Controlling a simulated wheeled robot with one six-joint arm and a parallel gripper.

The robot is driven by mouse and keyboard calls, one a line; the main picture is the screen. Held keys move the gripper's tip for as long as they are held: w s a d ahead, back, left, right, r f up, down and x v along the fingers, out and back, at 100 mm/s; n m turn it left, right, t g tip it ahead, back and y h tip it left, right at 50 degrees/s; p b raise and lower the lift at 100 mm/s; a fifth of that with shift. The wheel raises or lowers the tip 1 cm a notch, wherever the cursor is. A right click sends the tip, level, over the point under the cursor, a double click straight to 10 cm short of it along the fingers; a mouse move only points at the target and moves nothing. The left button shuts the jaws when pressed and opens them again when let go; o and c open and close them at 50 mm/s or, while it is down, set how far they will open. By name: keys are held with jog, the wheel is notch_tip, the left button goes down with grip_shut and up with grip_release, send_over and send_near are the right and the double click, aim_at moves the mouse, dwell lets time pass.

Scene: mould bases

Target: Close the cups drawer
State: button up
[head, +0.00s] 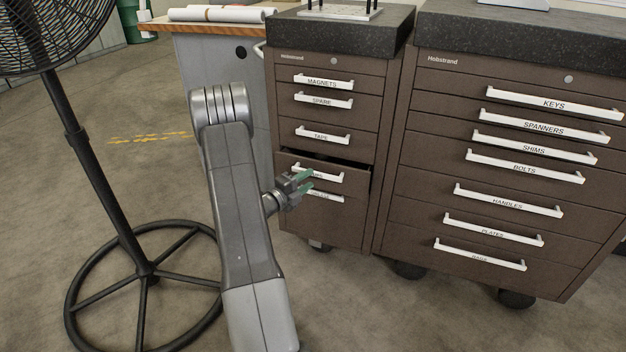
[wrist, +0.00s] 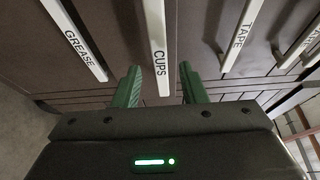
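The cups drawer (head: 357,179) is in the left brown cabinet and stands slightly open, with a dark gap along its top edge. Its white handle, labelled CUPS (wrist: 160,50), shows in the wrist view. My gripper (head: 308,180) is at the left part of this drawer's front. Its green fingers are apart in the wrist view (wrist: 159,67), one on each side of the lower end of the CUPS handle, with gaps on both sides. In the head view the fingers partly hide the handle's label. I cannot tell whether they touch the drawer front.
The TAPE handle (head: 322,135) is just above and the GREASE handle (wrist: 72,40) just below. Another brown cabinet (head: 430,130) stands close on the right. A black fan stand (head: 95,180) is on the left.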

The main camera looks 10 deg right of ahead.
aim_at(315, 175)
jog(key=shift+x, duration=1.75)
grip_shut()
